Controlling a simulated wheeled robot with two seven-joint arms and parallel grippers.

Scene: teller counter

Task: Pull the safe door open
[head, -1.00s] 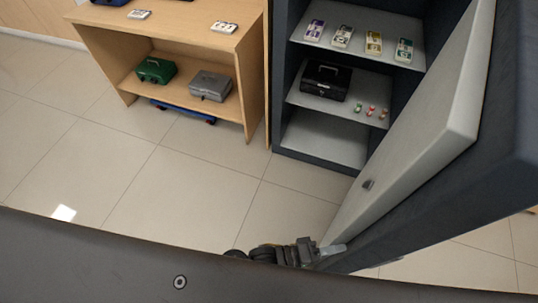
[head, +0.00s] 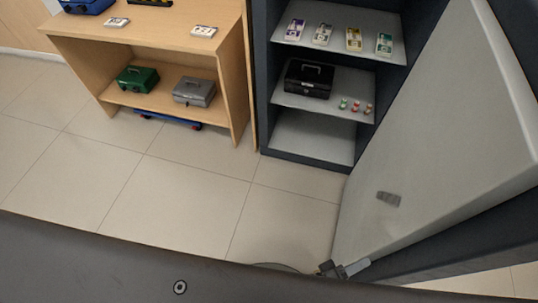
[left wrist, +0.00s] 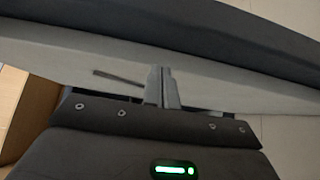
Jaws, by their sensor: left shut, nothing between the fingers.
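The safe door (head: 430,140) stands wide open on the right in the head view, its pale inner face turned towards me and its dark outer edge along the bottom right. A small grey fitting (head: 388,199) is on its inner face. My left gripper (head: 355,268) is at the lower near corner of the door, fingers shut and empty. In the left wrist view the shut fingers (left wrist: 162,72) point at the door's pale face (left wrist: 60,55); I cannot tell if they touch it. My right gripper is out of view.
The open safe (head: 310,150) holds banknote bundles, a black cash box (head: 309,79) and several small coloured items. A wooden counter (head: 200,50) on the left carries a green box (head: 137,79) and a grey box (head: 194,92). Tiled floor between is clear.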

